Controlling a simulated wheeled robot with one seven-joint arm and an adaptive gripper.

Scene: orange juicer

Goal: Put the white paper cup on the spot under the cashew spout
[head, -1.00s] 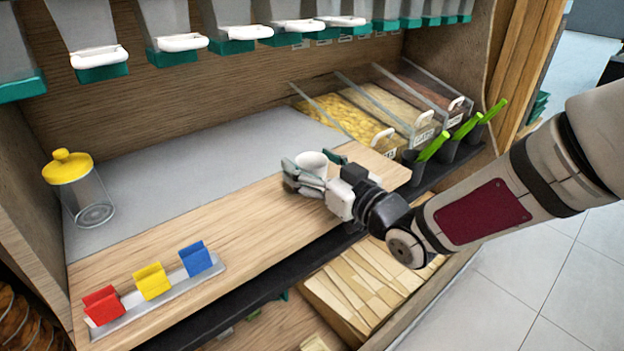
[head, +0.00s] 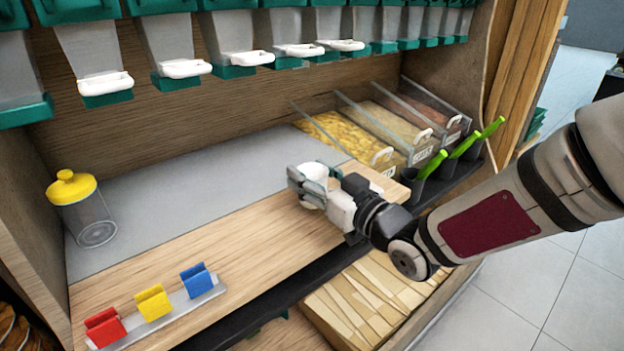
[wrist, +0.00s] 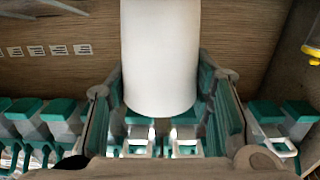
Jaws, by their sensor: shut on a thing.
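The white paper cup (head: 315,171) is held in my gripper (head: 311,186), above the wooden front of the counter. In the wrist view the cup (wrist: 160,55) fills the upper middle between the green-padded fingers (wrist: 163,92), which close on its sides. A row of dispensers with green bases and white spout handles (head: 185,68) hangs along the top of the head view, behind and above the cup. I cannot read which one is the cashew spout. The grey counter strip (head: 200,180) lies below the dispensers.
A yellow-lidded jar (head: 82,208) stands at the left on the grey strip. Red, yellow and blue clips (head: 155,301) sit on a rail at front left. Clear food bins (head: 375,125) and green-handled scoops (head: 465,145) are on the right. The middle of the grey strip is clear.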

